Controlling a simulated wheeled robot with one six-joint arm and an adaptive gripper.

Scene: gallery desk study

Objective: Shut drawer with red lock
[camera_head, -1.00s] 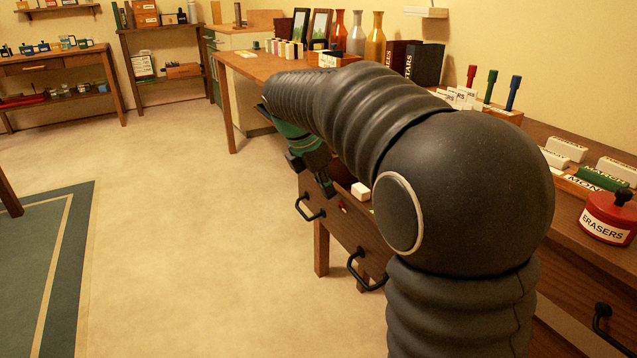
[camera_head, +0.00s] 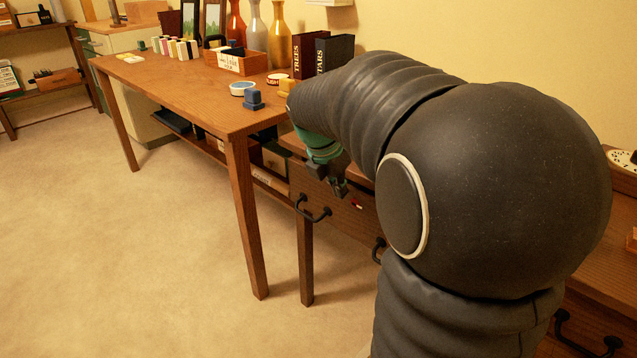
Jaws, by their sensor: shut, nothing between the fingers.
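The wooden drawer front (camera_head: 341,216) with a small red lock (camera_head: 358,205) is in the middle of the head view, partly hidden behind my arm. A black handle (camera_head: 313,210) is on its left part. How far the drawer stands out is hard to tell, because my arm covers its inside and right side. My gripper (camera_head: 332,187) has dark fingers below a green band. It is shut and empty, pointing down by the top of the drawer front, above the handle and left of the lock. I cannot tell whether it touches the front.
A long wooden table (camera_head: 180,92) stands to the left, its leg (camera_head: 246,215) close to the drawer. Another black handle (camera_head: 378,250) is beside my arm. The floor at left is clear.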

